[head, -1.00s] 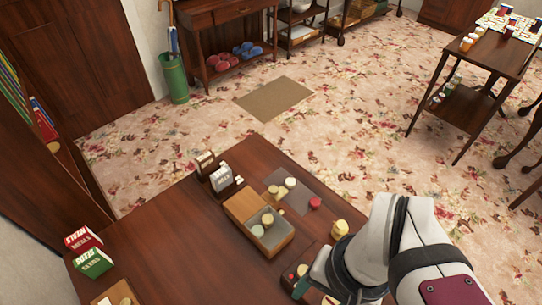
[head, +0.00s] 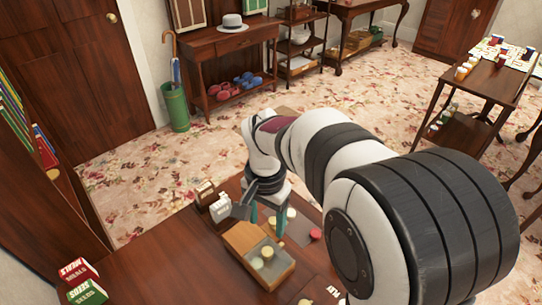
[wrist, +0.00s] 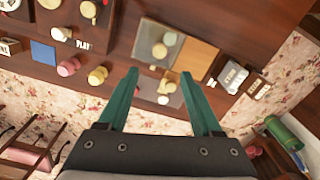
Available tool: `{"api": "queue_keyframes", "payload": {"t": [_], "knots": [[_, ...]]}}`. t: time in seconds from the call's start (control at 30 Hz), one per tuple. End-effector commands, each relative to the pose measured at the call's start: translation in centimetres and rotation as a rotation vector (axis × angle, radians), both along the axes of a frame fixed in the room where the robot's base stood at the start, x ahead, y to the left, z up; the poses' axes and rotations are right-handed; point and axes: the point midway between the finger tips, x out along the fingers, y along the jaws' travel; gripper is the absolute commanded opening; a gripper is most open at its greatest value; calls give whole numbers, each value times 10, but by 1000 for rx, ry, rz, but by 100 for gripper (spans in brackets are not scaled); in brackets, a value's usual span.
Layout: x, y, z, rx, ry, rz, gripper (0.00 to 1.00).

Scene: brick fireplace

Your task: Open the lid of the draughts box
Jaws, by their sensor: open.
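The draughts box (head: 281,277) is a light wooden box on the dark table. One half has a plain wooden top (head: 241,236); the other half looks grey and see-through, with pale round pieces (head: 266,252) showing in it. I cannot tell which part is the lid. My gripper (head: 267,228) points down at the box's far side, its teal fingers open and empty. In the wrist view the fingertips (wrist: 160,73) are spread near the box's edge (wrist: 150,66), over its border with a grey mat. I cannot tell how high they are.
The grey mat (head: 299,229) behind the box holds several pale pieces and a red one (head: 316,234). Small labelled card holders (head: 220,208) stand close left of the gripper. Red and green boxes (head: 87,293) stand at the front left.

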Motion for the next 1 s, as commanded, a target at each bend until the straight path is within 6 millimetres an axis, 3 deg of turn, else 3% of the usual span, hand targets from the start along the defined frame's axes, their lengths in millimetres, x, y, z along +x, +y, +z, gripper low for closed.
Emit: {"api": "queue_keyframes", "payload": {"t": [0.2, 0.33, 0.5, 0.77, 1.0], "knots": [[-2, -1, -66, -1, 6, 0, 66], [-1, -1, -92, 0, 4, 0, 66], [-1, 0, -107, 2, 1, 0, 66], [0, 0, -109, 2, 0, 1, 66], [0, 0, -109, 2, 0, 1, 27]]}}
